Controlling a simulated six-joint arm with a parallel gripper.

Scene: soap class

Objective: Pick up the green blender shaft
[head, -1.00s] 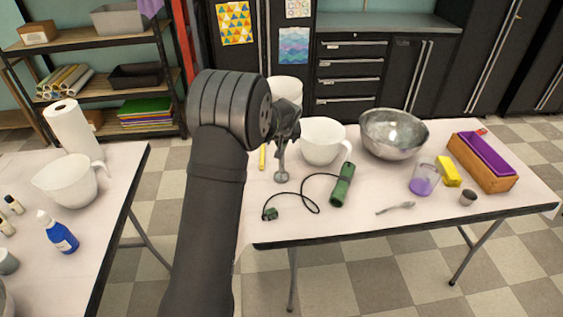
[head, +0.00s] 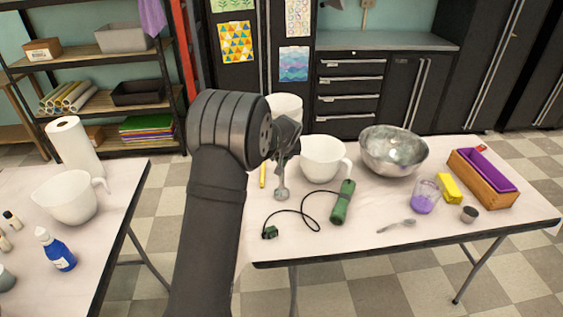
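A green blender handle (head: 343,202) with a black cord and green plug (head: 270,232) lies on the right table. A grey metal blender shaft with a wider, rounded end (head: 281,188) shows left of it, just below my gripper. Its upper end meets my gripper in the picture; I cannot tell whether it is held or lies on the table behind. My gripper (head: 286,150) is small, dark and mostly hidden by my wrist, so its fingers cannot be made out.
A white jug (head: 323,160), a metal bowl (head: 393,151), a purple-filled cup (head: 424,198), a yellow block (head: 449,188), a spoon (head: 397,225) and a wooden mould (head: 482,180) share the right table (head: 350,243). Another white container (head: 284,107) stands behind my wrist.

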